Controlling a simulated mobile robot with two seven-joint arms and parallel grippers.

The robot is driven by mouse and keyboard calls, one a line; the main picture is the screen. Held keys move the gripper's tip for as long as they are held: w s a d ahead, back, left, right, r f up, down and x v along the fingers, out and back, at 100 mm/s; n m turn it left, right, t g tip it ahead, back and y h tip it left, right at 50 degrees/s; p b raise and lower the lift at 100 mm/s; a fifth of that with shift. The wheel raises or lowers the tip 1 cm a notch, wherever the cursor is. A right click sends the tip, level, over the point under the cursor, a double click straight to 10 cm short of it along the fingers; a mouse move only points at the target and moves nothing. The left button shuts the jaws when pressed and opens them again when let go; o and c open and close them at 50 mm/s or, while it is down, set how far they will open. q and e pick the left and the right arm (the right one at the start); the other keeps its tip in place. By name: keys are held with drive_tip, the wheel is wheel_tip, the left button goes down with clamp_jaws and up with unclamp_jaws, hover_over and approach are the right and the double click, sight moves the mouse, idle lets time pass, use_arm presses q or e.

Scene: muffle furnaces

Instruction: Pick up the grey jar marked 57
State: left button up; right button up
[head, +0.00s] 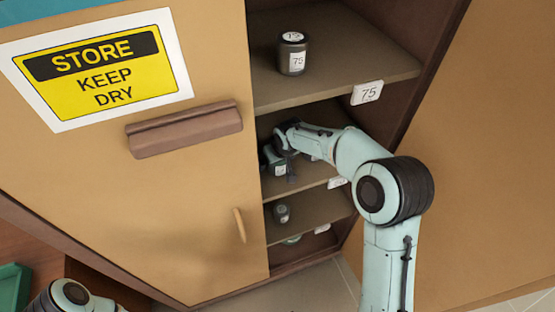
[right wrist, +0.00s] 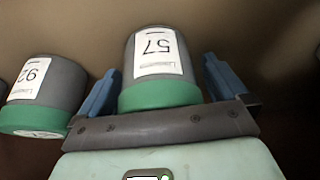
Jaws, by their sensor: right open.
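The grey jar marked 57 (right wrist: 157,62) shows in the right wrist view with its green end toward my gripper; its label is upside down there. My right gripper (right wrist: 160,70) is open, with a blue finger on each side of the jar and gaps between. In the head view my right gripper (head: 280,158) reaches into the middle shelf of the cupboard, and the hand and arm largely hide what is there. My left gripper is out of view; only part of that arm shows at the bottom left.
A second grey jar with a green end (right wrist: 45,95) stands close beside, left in the wrist view. A jar marked 75 (head: 293,62) is on the top shelf (head: 335,75), another jar (head: 281,212) on a lower shelf. Cupboard doors (head: 130,210) flank the opening.

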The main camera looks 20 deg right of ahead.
drive_tip(key=c, duration=1.2)
drive_tip(key=shift+o, duration=0.2)
